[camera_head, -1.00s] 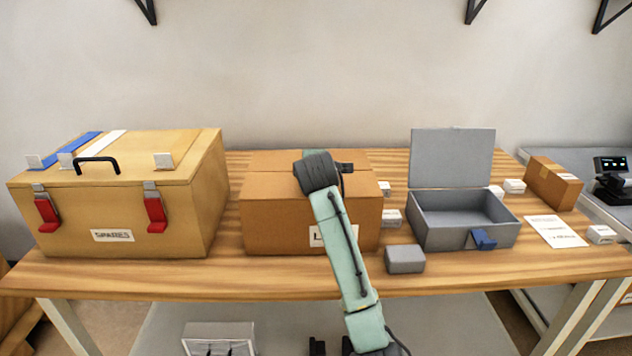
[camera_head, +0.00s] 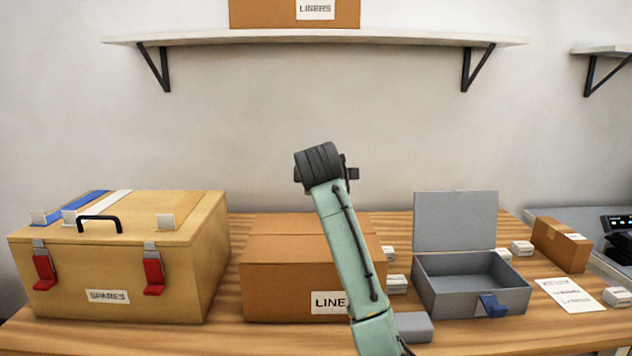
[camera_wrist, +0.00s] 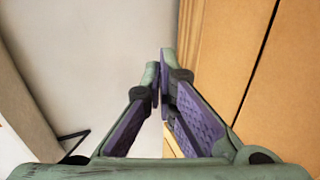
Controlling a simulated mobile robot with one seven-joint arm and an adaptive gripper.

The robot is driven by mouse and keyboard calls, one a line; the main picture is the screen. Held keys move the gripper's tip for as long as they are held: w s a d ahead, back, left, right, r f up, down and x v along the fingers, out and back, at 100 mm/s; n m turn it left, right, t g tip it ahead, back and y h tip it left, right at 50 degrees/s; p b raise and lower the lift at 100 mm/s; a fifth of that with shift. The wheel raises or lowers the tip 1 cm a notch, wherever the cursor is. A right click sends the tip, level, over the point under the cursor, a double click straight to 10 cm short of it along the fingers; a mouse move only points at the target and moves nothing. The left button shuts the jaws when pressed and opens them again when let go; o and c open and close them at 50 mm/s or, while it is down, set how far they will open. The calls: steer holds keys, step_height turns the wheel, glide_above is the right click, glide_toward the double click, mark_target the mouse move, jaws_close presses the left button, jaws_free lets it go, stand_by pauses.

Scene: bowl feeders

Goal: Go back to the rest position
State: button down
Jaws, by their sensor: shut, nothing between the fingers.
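My gripper (camera_wrist: 160,88) shows in the wrist view with its purple-padded fingers drawn together at the tips and nothing between them. A brown cardboard surface fills the right of that view, beside the fingers, and pale wall or floor fills the left. In the head view my green arm rises in front of the cardboard box marked LINE (camera_head: 275,283), with its dark joint above the box against the wall. The gripper itself is hidden in the head view.
A wooden SPARES case (camera_head: 190,275) with red latches stands left. An open grey box (camera_head: 440,296) with its lid up stands right, near a smaller grey block (camera_head: 413,327) and a small carton (camera_head: 562,247). A wall shelf (camera_head: 400,40) hangs above.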

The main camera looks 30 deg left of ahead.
steer(key=shift+r, duration=0.45)
